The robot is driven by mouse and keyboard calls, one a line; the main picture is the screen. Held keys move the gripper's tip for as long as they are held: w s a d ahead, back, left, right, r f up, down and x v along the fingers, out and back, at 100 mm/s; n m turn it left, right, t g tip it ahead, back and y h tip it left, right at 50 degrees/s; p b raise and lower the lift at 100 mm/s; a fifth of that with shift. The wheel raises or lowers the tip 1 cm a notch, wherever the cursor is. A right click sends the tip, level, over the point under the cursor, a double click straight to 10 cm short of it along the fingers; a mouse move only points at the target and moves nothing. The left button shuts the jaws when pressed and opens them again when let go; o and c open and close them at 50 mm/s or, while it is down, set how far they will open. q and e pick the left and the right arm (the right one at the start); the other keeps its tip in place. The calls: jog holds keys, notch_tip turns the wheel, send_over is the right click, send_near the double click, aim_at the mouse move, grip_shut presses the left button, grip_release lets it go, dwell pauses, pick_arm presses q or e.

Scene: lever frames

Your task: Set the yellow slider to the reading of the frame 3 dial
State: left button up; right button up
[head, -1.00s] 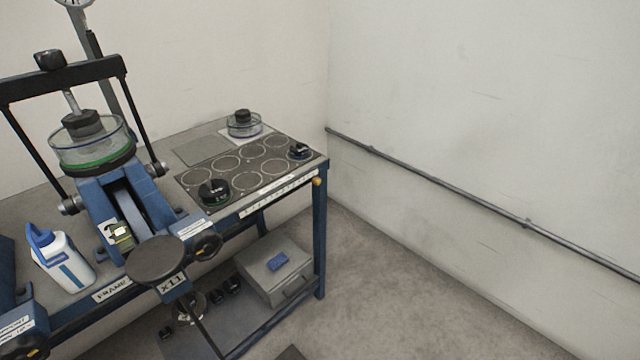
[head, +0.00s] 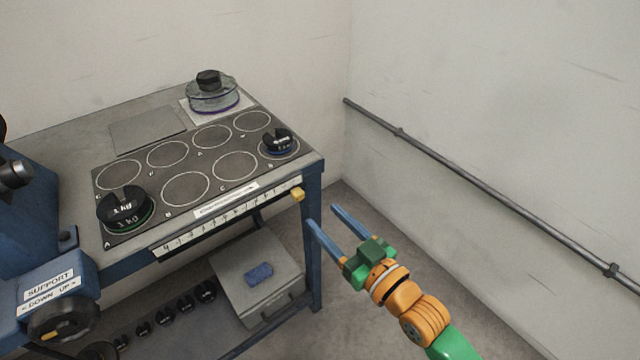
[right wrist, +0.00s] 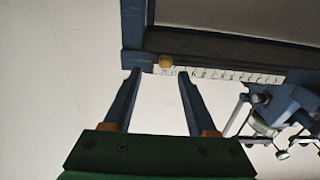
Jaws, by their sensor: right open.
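The yellow slider (head: 298,194) sits at the right end of the numbered scale (head: 225,217) on the table's front edge. It also shows in the right wrist view (right wrist: 166,62), just beyond the fingertips and between their lines. My right gripper (head: 322,214) is open and empty, a little to the right of the slider and in front of the table leg, apart from the slider. Its two blue fingers also show in the right wrist view (right wrist: 160,73). The frame 3 dial is not in view now. My left gripper is not in view.
A grey box with a blue sponge (head: 259,273) is on the lower shelf. A rail (head: 480,180) runs along the right wall.

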aim_at(301, 198)
jog(key=x, duration=0.3)
jog(key=a+x, duration=0.1)
jog(key=x, duration=0.1)
jog(key=shift+s+a+r, duration=0.1)
jog(key=shift+s+r, duration=0.05)
jog(key=shift+r, duration=0.2)
jog(key=shift+w+a+f, duration=0.1)
jog(key=shift+w+a, duration=0.1)
jog(key=shift+w, duration=0.25)
jog(key=shift+s, duration=0.1)
jog(key=shift+c, duration=0.2)
grip_shut()
dwell(0.3)
